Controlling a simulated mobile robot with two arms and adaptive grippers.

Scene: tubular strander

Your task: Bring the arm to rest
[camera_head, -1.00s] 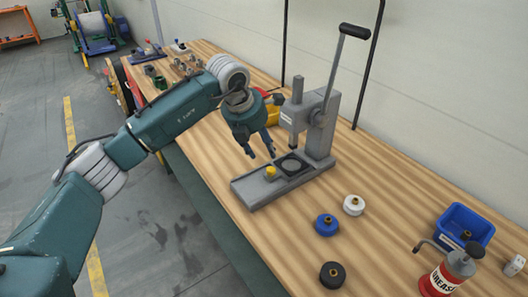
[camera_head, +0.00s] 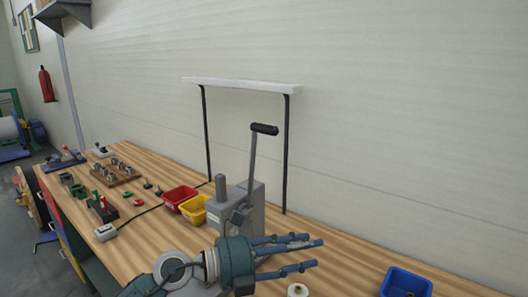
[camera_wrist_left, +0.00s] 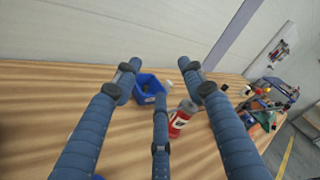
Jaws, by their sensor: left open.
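My left gripper (camera_head: 300,254) is in the lower middle of the head view, its blue fingers spread and pointing right, with nothing between them. It is in front of the grey lever press (camera_head: 252,206), whose base it hides. In the left wrist view the fingers of my left gripper (camera_wrist_left: 160,85) are apart and empty, above the wooden bench (camera_wrist_left: 40,90). My right gripper is in neither view.
A blue bin (camera_head: 408,284) is at the lower right; a red grease can (camera_wrist_left: 181,120) shows beside it in the wrist view. A white spool (camera_head: 297,290) is near the fingers. Red (camera_head: 180,196) and yellow (camera_head: 192,210) bins stand left of the press.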

